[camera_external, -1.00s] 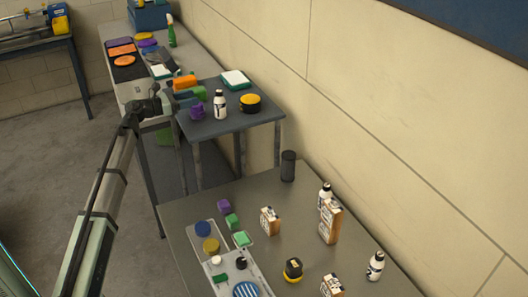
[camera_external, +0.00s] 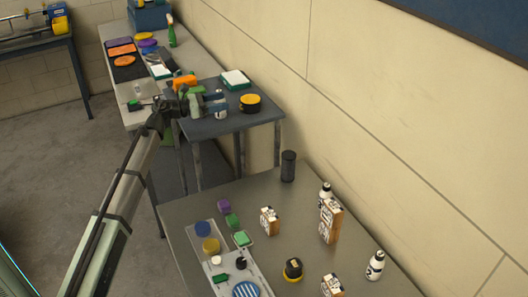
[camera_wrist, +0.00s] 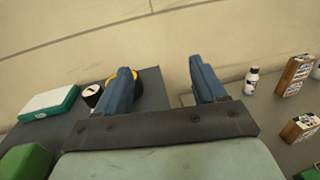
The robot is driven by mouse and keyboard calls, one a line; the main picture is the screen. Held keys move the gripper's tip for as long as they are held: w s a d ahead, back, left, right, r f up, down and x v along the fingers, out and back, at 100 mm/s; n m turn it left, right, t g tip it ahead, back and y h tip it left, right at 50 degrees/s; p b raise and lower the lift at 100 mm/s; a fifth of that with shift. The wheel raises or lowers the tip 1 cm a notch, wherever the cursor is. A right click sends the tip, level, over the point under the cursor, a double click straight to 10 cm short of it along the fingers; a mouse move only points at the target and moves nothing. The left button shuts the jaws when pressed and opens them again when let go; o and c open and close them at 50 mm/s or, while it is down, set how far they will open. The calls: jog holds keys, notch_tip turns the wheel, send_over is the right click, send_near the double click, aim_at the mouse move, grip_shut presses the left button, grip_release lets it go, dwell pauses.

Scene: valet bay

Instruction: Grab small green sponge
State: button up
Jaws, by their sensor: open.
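My gripper (camera_external: 214,103) is open over the small dark table, its blue fingers pointing right toward the white bottle. In the wrist view my gripper (camera_wrist: 163,82) has two spread blue fingers with nothing held between them. A green block (camera_wrist: 25,163) is at the lower left there, outside the fingers. Small green blocks that look like sponges lie on the near table: one (camera_external: 232,220) beside a purple block and another (camera_external: 242,238) by the tray. Which one is the small green sponge I cannot tell. A green item (camera_external: 136,104) also lies on the long bench.
The small table holds an orange block (camera_external: 184,81), a green-and-white pad (camera_external: 236,79), a yellow-topped black tin (camera_external: 250,103) and a white bottle (camera_external: 221,112). Boxes and bottles stand on the near table, with a black cylinder (camera_external: 288,166). The wall (camera_external: 380,130) is close behind.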

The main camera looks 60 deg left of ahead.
jog(key=w+d+r+m+h, duration=0.1)
jog(key=w+d, duration=0.2)
jog(key=d, duration=0.3)
jog(key=w+d+m+g+h, duration=0.1)
jog(key=w+d+h, duration=0.1)
jog(key=w+d, duration=0.35)
jog(key=w+d+r+m+h, duration=0.1)
jog(key=d, duration=0.7)
jog(key=w+d+f+m+g, duration=0.1)
jog(key=d+f+m+g, duration=0.15)
jog(key=d, duration=0.45)
jog(key=d+f+m+g, duration=0.2)
jog(key=d+m, duration=0.2)
jog(key=d, duration=0.2)
jog(key=n+g+y, duration=0.7)
jog(key=n+g, duration=0.5)
jog(key=n, duration=1.8)
send_near(233, 218)
jog(key=shift+m, duration=0.35)
jog(key=shift+a+f, duration=0.1)
jog(key=shift+f, duration=5.05)
